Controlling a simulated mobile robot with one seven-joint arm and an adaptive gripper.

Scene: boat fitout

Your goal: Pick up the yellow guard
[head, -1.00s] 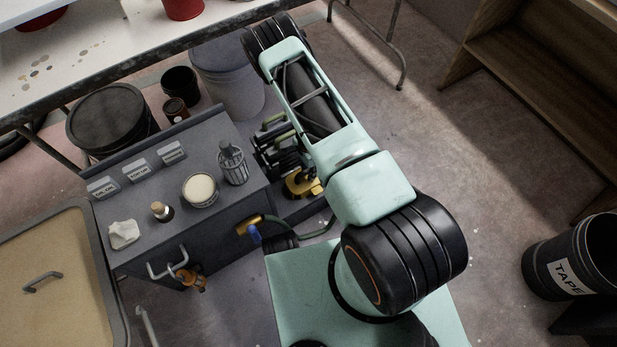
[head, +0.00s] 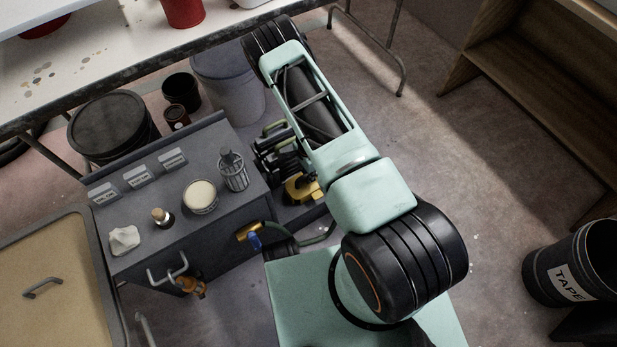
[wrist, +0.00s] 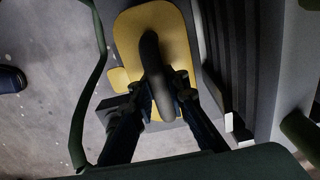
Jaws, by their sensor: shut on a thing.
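The yellow guard (wrist: 129,32) is a flat yellow plate with rounded corners and a dark raised handle (wrist: 152,62) along its middle. My gripper (wrist: 162,82) is shut on this handle in the wrist view, with one finger on each side. In the head view the yellow guard (head: 299,191) shows in part beside the grey cabinet, low down and partly hidden by my arm. My gripper is mostly hidden behind my arm there. I cannot tell whether the guard touches the surface under it.
A hose with a brass fitting (head: 250,231) is close by. A dark ribbed part (wrist: 218,45) lies right of the guard. Open floor lies right.

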